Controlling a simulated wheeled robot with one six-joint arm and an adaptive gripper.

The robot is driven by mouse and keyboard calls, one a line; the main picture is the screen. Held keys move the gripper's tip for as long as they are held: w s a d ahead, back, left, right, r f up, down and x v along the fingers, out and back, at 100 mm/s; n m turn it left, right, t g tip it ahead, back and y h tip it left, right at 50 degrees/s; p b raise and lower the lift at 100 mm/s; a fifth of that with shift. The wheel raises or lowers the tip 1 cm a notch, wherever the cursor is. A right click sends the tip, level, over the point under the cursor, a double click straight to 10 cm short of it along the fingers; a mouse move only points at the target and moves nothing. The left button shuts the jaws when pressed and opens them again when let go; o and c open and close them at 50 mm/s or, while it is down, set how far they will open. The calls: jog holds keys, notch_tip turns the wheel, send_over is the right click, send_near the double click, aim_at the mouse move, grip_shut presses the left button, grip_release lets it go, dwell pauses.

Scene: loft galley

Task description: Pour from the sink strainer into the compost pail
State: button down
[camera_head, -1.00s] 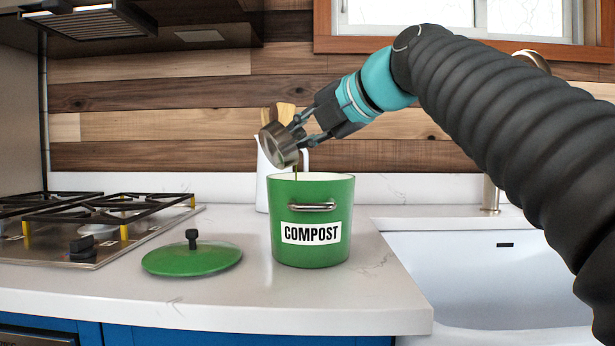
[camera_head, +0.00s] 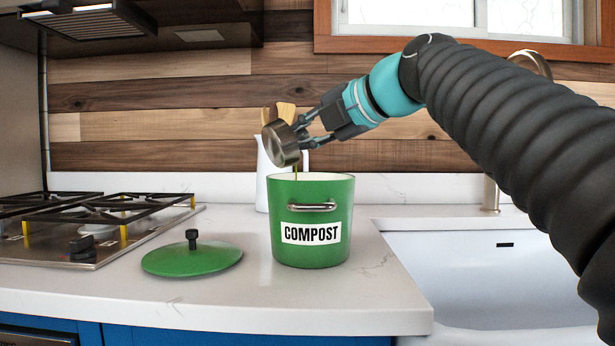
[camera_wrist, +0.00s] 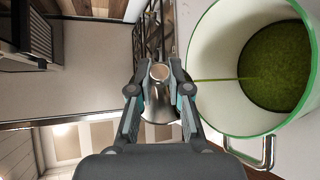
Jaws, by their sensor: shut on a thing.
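The sink strainer (camera_head: 280,143) is a small round metal cup, tilted over above the left part of the pail's mouth. My gripper (camera_head: 304,133) is shut on it; the strainer also shows between the fingers in the wrist view (camera_wrist: 160,102). A thin greenish-brown stream falls from the strainer into the compost pail (camera_head: 313,253). The pail is green, upright and open, with a COMPOST label and a metal handle. In the wrist view the pail (camera_wrist: 212,60) has a white inside with green matter at the bottom, and the stream reaches it.
The green lid (camera_head: 190,260) lies on the counter left of the pail. A white pitcher (camera_head: 262,180) with wooden utensils stands behind the pail. A gas stove (camera_head: 90,230) is at the left, and a white sink (camera_head: 490,285) at the right. Counter in front of the pail is clear.

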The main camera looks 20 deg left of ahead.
jog(key=shift+w+d+f+m+y+b, duration=0.2)
jog(key=shift+w+d+m+y+b, duration=0.3)
jog(key=shift+w+d+m+b, duration=0.3)
dwell(0.9)
jog(key=shift+w+d+f+m+y+b, duration=0.25)
jog(key=shift+m+y+b, duration=0.15)
jog(key=shift+m+b, duration=0.5)
jog(key=shift+w+d+f+m+y+b, duration=0.25)
jog(key=shift+m+y+b, duration=0.25)
jog(key=shift+b, duration=0.6)
jog(key=shift+w+d+f+m+y+b, duration=0.2)
jog(key=shift+f+m+y+b, duration=0.1)
jog(key=shift+m+b, duration=0.6)
dwell(1.5)
jog(key=n+h+p, duration=0.1)
jog(key=p, duration=0.1)
jog(key=s+a+r+n+p, duration=0.1)
jog(key=n+p, duration=0.1)
jog(key=s+a+r+n+h+p, duration=0.1)
jog(key=n+p, duration=0.1)
jog(key=shift+h+p, duration=0.3)
jog(key=shift+p, duration=0.05)
